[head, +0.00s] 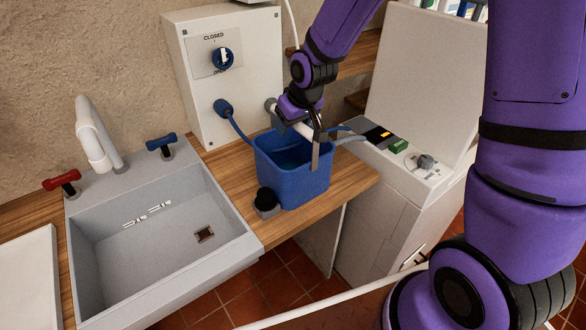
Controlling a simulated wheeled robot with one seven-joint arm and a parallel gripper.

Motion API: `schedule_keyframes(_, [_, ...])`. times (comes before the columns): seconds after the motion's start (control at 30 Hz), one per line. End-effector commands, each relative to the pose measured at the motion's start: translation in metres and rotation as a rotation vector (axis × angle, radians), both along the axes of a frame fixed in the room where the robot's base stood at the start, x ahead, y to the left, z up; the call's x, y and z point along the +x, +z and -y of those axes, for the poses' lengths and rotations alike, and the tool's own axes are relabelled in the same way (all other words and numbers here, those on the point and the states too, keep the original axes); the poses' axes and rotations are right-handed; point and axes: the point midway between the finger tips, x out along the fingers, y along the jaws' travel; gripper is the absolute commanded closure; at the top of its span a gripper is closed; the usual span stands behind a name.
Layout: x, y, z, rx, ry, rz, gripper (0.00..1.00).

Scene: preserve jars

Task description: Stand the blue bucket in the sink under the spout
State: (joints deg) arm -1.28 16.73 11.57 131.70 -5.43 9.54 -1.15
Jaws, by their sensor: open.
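The blue bucket (283,180) stands upright on the wooden counter, to the right of the sink. The grey sink (105,262) has an empty basin with a small dark drain. The white spout (95,135) rises at the back of the sink and curves over the basin. My gripper (318,148) is open at the bucket's right rim. One finger hangs down in front of the bucket's outer wall. The other finger is partly hidden, so I cannot tell whether it touches the bucket.
A red tap (62,182) and a blue tap (161,144) flank the spout. A black knob (267,200) stands between sink and bucket. A white panel (225,75) with a dial is behind. A white machine (400,180) stands at right. A white board (28,280) lies left of the sink.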

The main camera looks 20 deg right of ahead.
Motion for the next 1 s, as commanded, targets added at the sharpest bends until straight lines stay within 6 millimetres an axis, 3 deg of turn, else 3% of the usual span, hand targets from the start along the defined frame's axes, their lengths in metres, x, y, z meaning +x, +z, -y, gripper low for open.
schedule_keyframes(0.43, [0.0,-0.0026,-0.0001,0.0,0.0,0.0,0.44])
schedule_keyframes(0.7, [-0.0001,-0.0025,-0.0001,0.0,0.0,0.0,1.0])
schedule_keyframes(1.0, [0.0003,-0.002,-0.0002,0.0,0.0,0.001,1.0])
